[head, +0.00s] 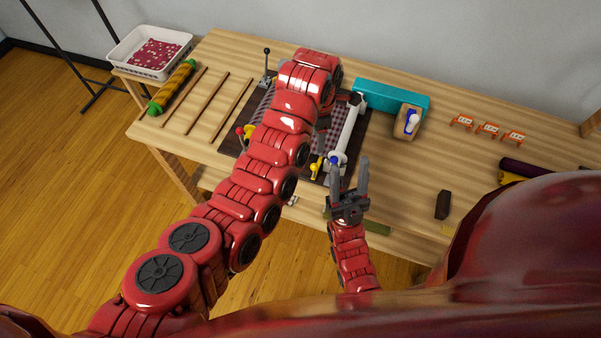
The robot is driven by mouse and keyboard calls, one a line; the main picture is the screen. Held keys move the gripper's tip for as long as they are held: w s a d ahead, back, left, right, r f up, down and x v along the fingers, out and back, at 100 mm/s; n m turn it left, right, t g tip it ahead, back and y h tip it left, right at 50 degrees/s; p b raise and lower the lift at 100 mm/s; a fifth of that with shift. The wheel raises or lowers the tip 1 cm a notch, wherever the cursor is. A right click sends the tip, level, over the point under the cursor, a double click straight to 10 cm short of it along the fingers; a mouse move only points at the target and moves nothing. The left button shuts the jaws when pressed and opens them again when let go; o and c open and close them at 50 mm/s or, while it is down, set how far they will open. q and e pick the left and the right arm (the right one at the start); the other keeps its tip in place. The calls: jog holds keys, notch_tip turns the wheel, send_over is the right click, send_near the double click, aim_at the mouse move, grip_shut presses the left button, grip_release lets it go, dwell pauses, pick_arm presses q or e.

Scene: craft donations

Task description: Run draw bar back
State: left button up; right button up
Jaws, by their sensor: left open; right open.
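A pale bar (347,132), which looks like the draw bar, lies across the right side of a dark board (236,144) on the table, with a blue piece at its near end. Checked cloth (338,110) shows on the board. My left arm crosses the board and hides much of it. My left gripper (323,124) points down left of the bar, mostly hidden behind its own wrist; it is open. My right gripper (349,165) is open, its two fingers pointing up the picture near the bar's near end. I cannot tell whether it touches the bar.
A black-stemmed lever (266,64) and yellow clamps (316,168) stand at the board's edges. A teal box (385,97) and a tan block (408,119) are behind right. Thin rods (205,105), a patterned roll (173,86) and a white basket (120,58) are left.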

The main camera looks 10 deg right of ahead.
aim_at(315, 165)
pick_arm(q)
jog(key=f+b, duration=0.6)
jog(key=f, duration=0.1)
jog(key=f+b, duration=0.3)
jog(key=shift+s+a+f, duration=0.15)
jog(key=shift+s+f, duration=0.1)
jog(key=shift+f, duration=0.15)
notch_tip(315, 165, down, 6)
jog(key=shift+r+p, duration=0.2)
jog(key=shift+p, duration=0.85)
jog(key=shift+f, duration=0.4)
jog(key=shift+c, duration=0.2)
grip_shut()
